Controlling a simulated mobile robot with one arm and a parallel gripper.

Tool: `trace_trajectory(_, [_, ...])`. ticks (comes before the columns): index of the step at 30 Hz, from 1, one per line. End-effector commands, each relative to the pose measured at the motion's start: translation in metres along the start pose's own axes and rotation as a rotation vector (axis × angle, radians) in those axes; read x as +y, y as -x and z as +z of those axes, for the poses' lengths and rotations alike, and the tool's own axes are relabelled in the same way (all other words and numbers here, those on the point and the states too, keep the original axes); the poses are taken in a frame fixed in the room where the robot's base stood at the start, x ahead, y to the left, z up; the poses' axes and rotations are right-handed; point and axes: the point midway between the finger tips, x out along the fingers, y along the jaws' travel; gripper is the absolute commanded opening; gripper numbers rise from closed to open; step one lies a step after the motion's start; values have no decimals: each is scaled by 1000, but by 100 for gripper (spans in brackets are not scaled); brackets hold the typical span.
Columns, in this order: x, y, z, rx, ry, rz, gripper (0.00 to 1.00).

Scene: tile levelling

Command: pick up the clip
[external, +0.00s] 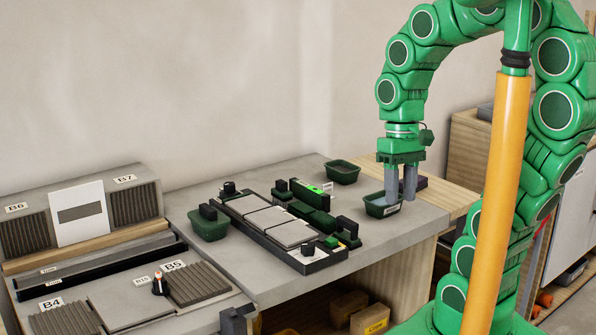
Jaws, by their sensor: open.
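My gripper (400,195) points straight down with its two grey fingers apart, over the right part of the workbench. It is at a small dark green bin (375,210) with a white label. One finger overlaps the bin in the picture and the other shows by its right side. I cannot make out a clip for certain; the bin's contents are mostly hidden by its wall and the finger. No object shows between the fingers.
A black-framed tray (262,236) with pale tiles lies left of the gripper, with black and green blocks around it. Other green bins stand at the back (342,172) and left (208,226). Tile racks (82,212) stand far left.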

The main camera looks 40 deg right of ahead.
Motion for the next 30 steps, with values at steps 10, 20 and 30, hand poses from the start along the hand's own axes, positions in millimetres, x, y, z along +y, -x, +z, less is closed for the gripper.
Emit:
trace_trajectory(10, [-31, 16, -68, -48, -137, -193, 41])
trace_trajectory(20, [-40, 32, -138, -97, -301, -383, 41])
trace_trajectory(30, [-25, 41, -216, -154, -506, -580, 41])
